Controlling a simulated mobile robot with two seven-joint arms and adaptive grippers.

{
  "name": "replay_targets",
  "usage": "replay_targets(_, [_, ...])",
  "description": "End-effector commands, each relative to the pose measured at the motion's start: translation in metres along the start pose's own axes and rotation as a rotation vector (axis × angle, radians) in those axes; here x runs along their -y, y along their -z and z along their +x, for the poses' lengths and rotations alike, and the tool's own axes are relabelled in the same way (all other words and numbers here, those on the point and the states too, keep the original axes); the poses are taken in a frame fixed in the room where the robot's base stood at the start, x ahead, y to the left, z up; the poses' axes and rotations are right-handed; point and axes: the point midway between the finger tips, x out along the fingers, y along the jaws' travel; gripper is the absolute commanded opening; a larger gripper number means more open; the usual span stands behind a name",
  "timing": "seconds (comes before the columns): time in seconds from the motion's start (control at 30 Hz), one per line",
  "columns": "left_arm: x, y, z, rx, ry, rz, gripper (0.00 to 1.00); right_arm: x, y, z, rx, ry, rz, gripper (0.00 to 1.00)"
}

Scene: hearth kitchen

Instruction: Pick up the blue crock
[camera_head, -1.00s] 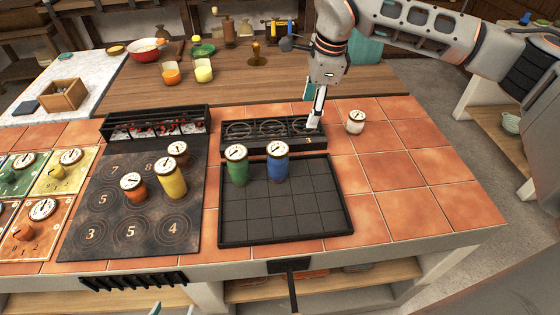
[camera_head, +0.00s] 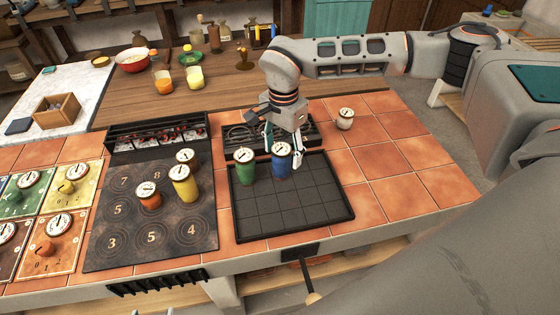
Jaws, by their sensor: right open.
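The blue crock (camera_head: 281,165) stands upright at the back of the dark gridded tray (camera_head: 320,211), with a white dial lid on top. My right gripper (camera_head: 283,157) is open and points down over it, one finger toward its left and the other by its right side. I cannot tell whether either finger touches the crock. The green crock (camera_head: 244,170) stands close on the left, in the same tray. My left gripper is not clearly in view.
A black burner rack (camera_head: 238,137) lies behind the tray. A small white crock (camera_head: 345,119) stands on the tiles to the right. A dark numbered board (camera_head: 128,232) on the left holds yellow, orange and brown crocks. The tiles at right (camera_head: 395,190) are clear.

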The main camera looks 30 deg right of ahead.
Motion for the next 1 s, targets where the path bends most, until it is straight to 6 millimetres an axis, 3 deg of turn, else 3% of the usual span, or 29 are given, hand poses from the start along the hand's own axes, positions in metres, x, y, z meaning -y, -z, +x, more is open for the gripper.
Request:
replay_targets(0.3, [0.002,0.005,-0.003,-0.001,0.001,0.002,0.53,0.004,0.000,0.042,0.001,-0.001,0.000,0.57])
replay_targets(0.63, [0.003,0.006,-0.003,-0.004,0.003,0.004,0.53,0.005,0.000,0.048,0.000,0.002,0.000,0.57])
replay_targets(0.83, [0.004,0.007,-0.003,-0.005,0.003,0.004,0.53,0.004,0.000,0.048,0.000,0.002,0.000,0.05])
replay_targets(1.0, [0.004,0.007,-0.003,-0.005,0.003,0.004,0.53,0.005,0.000,0.047,0.000,0.003,0.000,0.04])
